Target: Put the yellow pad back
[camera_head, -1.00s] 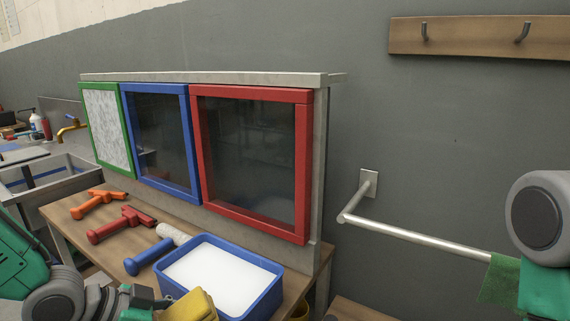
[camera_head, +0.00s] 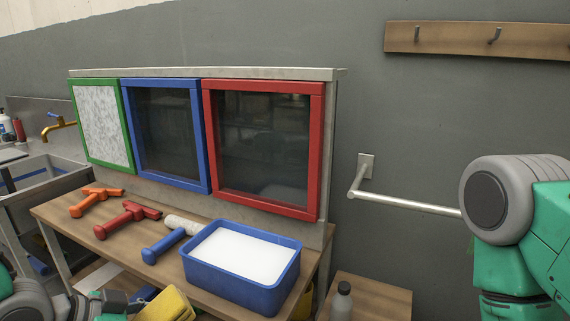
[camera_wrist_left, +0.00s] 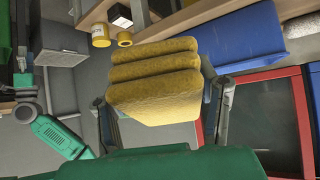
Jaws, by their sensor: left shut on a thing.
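The yellow pad (camera_head: 165,305) shows at the bottom edge of the head view, below the front edge of the wooden bench. In the left wrist view the yellow pad (camera_wrist_left: 155,80) is thick and ribbed, with rounded layers. My left gripper (camera_wrist_left: 158,108) is shut on it, with one finger on each side. In the head view the fingers are partly hidden at the bottom edge. My right arm shows at the right of the head view, but its gripper is out of view.
The bench (camera_head: 60,212) bears a blue tub (camera_head: 235,285) with white content and orange, red and blue-handled tools. Green, blue and red framed panels (camera_head: 265,205) stand behind. A metal rail (camera_head: 410,206) and a grey bottle (camera_head: 341,300) are to the right.

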